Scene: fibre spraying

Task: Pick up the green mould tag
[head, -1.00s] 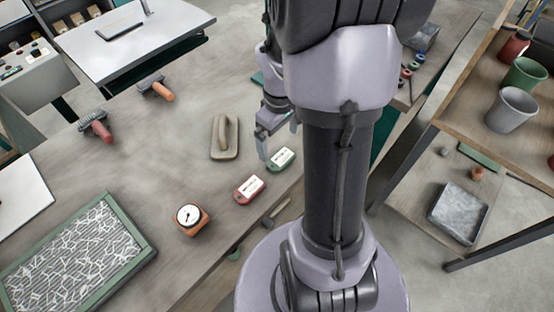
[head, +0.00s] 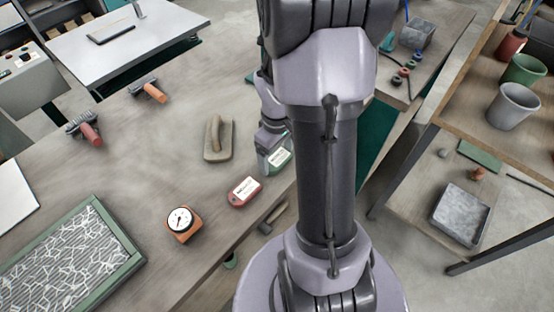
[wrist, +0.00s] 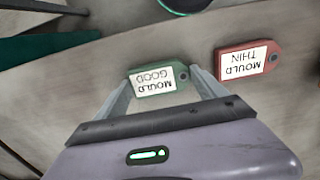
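The green mould tag (wrist: 153,79) lies on the wooden table in the wrist view, its white label reading "MOULD GOOD". My gripper (wrist: 156,82) is open, with one finger on each side of the green tag's near part. I cannot tell whether the fingers touch it. In the head view the green tag (head: 279,158) is partly hidden by my gripper (head: 268,165). The red tag (wrist: 247,61), labelled "MOULD THIN", lies just right of the right finger. In the head view the red tag (head: 244,191) is nearer the table's edge.
A trowel-like float (head: 217,140) and an orange dial gauge (head: 181,222) lie on the table (head: 150,170). A green-framed panel (head: 133,262) is at the lower left. A shelf with pots (head: 513,106) stands at right.

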